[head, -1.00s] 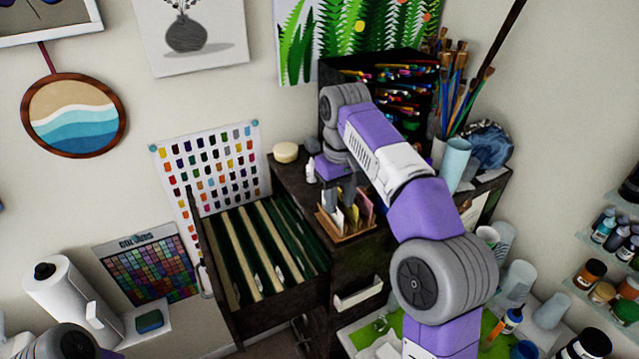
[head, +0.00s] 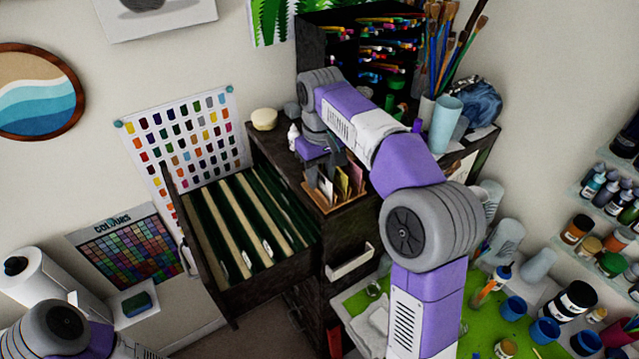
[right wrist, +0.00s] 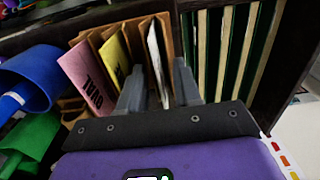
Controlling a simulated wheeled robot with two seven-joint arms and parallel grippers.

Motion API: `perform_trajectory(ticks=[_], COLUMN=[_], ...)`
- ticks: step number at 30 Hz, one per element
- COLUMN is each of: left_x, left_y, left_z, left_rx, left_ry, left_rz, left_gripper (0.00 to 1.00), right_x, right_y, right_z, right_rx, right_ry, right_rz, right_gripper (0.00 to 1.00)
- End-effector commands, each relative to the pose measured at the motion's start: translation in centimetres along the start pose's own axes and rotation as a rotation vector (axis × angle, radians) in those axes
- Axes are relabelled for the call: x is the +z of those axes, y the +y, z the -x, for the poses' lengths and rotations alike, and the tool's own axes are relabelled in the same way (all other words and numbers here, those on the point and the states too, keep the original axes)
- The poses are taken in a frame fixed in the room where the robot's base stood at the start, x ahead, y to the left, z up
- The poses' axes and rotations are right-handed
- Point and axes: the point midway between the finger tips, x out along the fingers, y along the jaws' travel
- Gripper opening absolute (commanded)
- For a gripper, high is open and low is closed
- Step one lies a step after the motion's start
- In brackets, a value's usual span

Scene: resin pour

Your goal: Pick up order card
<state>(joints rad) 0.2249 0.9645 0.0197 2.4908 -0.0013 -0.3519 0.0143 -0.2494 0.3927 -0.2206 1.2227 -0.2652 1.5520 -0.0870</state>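A small wooden holder (head: 331,206) stands on the dark cabinet's top and holds several upright cards. In the right wrist view I see a pink card (right wrist: 88,80) with dark lettering, a yellow card (right wrist: 115,58) and a white card (right wrist: 155,60) between brown dividers. I cannot tell by name which is the order card. My right gripper (right wrist: 157,88) is at the holder, its two fingers apart, with the white card's edge showing between them. I see no contact. Only my left arm shows, at the head view's lower left; its gripper is out of view.
An open drawer (head: 190,235) of hanging green files lies left of the holder. A black pen rack (head: 312,62), a light-blue cup (head: 446,125) and brushes stand behind. A round cream lid (head: 264,118) and white bottle (head: 293,137) are close by. Blue cup (right wrist: 35,75) is near my right gripper.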

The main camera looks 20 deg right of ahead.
Motion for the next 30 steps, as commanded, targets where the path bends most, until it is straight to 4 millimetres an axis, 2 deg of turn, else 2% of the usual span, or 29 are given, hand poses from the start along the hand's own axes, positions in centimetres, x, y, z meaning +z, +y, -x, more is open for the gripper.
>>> perform_trajectory(ticks=[5,12,25,30], left_x=[0.0,0.0,0.0,0.0], left_y=[0.0,0.0,0.0,0.1], left_z=[0.0,0.0,0.1,0.3], left_rx=[0.0,0.0,0.0,0.0], left_ry=[0.0,0.0,0.0,0.0], left_rz=[0.0,0.0,0.0,0.0], left_gripper=[0.43,0.43,0.43,0.43], right_x=[0.0,0.0,0.0,-0.1], right_y=[0.0,0.0,0.0,0.0], right_z=[0.0,0.0,0.1,1.4], right_rx=[0.0,0.0,0.0,0.001], right_ry=[0.001,0.001,0.001,0.002], right_rz=[-0.001,0.0,0.0,0.0], right_gripper=[0.33,0.0,0.0,0.0])
